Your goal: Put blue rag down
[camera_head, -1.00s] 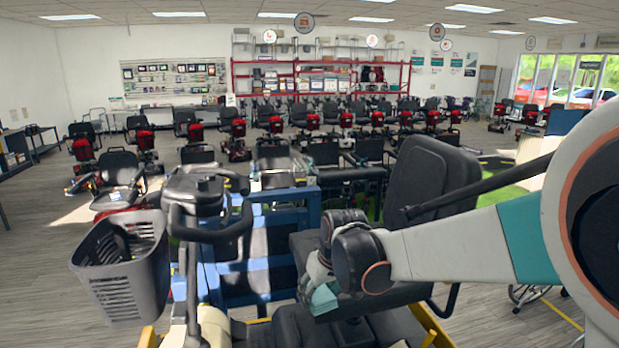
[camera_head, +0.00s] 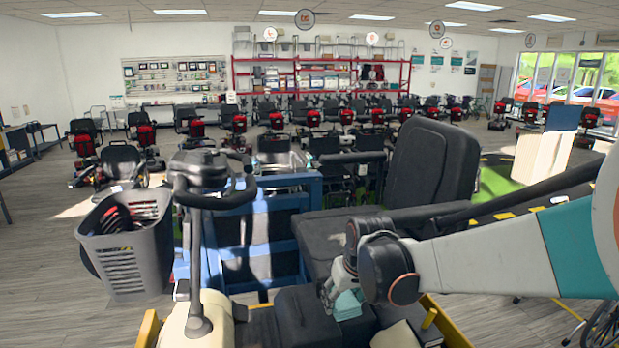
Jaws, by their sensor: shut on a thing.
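A small pale blue-teal rag (camera_head: 348,304) hangs below my gripper (camera_head: 342,290). My gripper is shut on it. The gripper's fingertips are partly hidden by my wrist. The rag is in front of the black scooter seat (camera_head: 345,240) and looks to be over or against the black boxy part (camera_head: 308,318) at the scooter's base. I cannot tell whether it touches that surface.
The scooter's grey basket (camera_head: 126,262) and black handlebar (camera_head: 215,195) stand at the left. A blue frame (camera_head: 268,235) is behind the scooter. The seat's backrest (camera_head: 432,165) rises close to my arm. Scooter rows fill the back. Open floor (camera_head: 45,290) lies at left.

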